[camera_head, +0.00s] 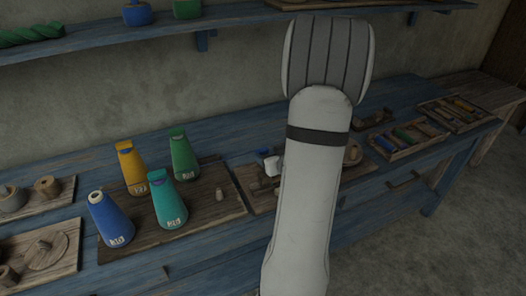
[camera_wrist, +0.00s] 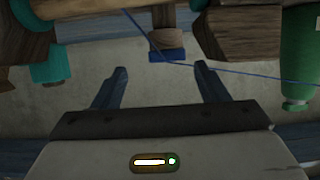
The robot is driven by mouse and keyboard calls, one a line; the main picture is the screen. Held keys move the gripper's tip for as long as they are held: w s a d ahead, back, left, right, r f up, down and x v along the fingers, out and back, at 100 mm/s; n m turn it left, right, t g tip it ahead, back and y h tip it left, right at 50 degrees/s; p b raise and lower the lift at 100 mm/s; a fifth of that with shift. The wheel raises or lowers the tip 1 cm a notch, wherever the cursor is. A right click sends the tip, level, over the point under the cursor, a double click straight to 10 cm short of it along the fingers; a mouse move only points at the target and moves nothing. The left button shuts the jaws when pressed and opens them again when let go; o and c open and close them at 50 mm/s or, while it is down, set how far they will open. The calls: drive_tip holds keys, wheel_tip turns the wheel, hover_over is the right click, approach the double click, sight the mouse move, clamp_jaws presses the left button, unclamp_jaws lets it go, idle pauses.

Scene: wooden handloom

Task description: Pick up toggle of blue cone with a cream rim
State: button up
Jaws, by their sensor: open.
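In the head view a blue cone (camera_head: 112,218) with a cream rim at its top stands on a wooden board (camera_head: 130,250) at the left of the blue bench. A small pale wooden peg (camera_head: 220,194) stands on the board's right side; I cannot tell whether it is the toggle. My gripper (camera_wrist: 160,72) is open in the wrist view, with nothing between its fingers. A wooden piece with a blue end (camera_wrist: 166,45) shows beyond the fingertips. A thin blue thread (camera_wrist: 235,76) crosses there. In the head view my gripper is hidden.
Yellow (camera_head: 131,167), green (camera_head: 183,155) and teal (camera_head: 167,201) cones stand near the blue one. A blue shelf (camera_head: 170,32) runs above the bench. Trays (camera_head: 408,150) of small items lie at the right. In the wrist view a green object (camera_wrist: 300,55) is at the right.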

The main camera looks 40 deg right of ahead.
sight(263, 150)
drive_tip(key=x, duration=0.6)
drive_tip(key=shift+w+a, duration=0.15)
drive_tip(key=shift+a, duration=0.25)
drive_tip(key=shift+c, duration=0.4)
drive_tip(key=c, duration=1)
drive_tip(key=shift+o, duration=0.2)
drive_tip(key=shift+r, duration=0.1)
